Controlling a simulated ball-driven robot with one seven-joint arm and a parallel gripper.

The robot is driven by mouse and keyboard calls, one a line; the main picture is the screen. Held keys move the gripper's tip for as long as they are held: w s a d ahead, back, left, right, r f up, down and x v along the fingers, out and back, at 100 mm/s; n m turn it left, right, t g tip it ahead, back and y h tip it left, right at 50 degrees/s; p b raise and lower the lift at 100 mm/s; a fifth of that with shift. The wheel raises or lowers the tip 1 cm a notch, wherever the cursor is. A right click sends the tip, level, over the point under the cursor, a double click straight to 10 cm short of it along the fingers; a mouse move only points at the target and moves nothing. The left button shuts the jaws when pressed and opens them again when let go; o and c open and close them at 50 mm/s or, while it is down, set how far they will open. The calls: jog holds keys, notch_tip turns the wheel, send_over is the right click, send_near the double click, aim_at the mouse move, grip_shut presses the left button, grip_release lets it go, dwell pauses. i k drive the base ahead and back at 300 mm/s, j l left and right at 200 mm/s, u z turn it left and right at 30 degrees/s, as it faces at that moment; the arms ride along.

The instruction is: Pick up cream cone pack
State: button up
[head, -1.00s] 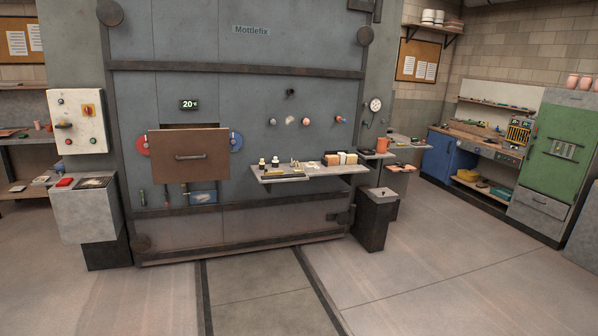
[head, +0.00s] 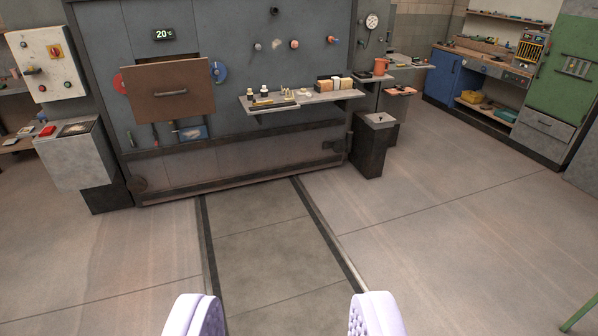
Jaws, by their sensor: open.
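My gripper (head: 285,314) shows at the bottom edge of the head view, its two lilac fingers wide apart with only floor between them. A grey shelf (head: 330,98) on the front of the large blue-grey kiln lies well ahead of it, far out of reach of the fingers. Small items stand on the shelf. Near its right end is a cream block-shaped pack (head: 346,83), close beside tan and dark ones. Small pale pieces stand near the shelf's middle. I cannot tell for sure which is the cream cone pack at this distance.
Two dark-capped bottles (head: 259,92) stand left on the shelf. A brown panel (head: 170,100) juts from the kiln (head: 110,60). A dark pedestal bin (head: 370,145) stands right of the shelf, a grey cabinet (head: 72,155) at left. The floor ahead is clear, with two dark rails.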

aim_at(293, 98)
jog(key=i, duration=6.4)
